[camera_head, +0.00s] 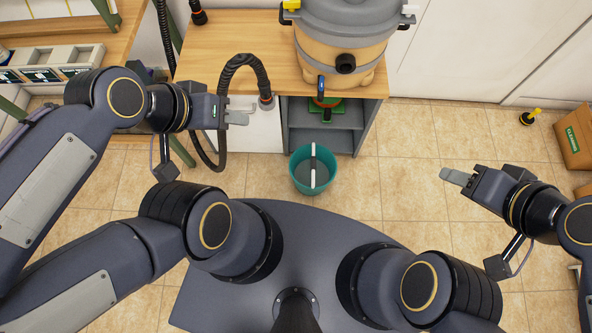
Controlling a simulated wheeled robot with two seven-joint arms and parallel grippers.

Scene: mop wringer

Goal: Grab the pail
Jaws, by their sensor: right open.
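The pail (296,179) is teal and round, standing on the tiled floor between the wooden cabinet and my base. A pale handle or bar crosses over its opening from top to bottom in the picture. My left gripper (236,114) is up and to the left of the pail, in front of the cabinet's white door, apart from the pail. Its finger gap does not show clearly. My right gripper (456,177) is well to the right of the pail, over bare tiles, open and empty.
The wooden cabinet (225,45) carries a large vacuum (345,35) with a black hose (262,75). Its open shelves (340,137) are just behind the pail. A cardboard box (577,138) and a yellow-black plunger-like item (529,117) are at far right. Floor right of the pail is clear.

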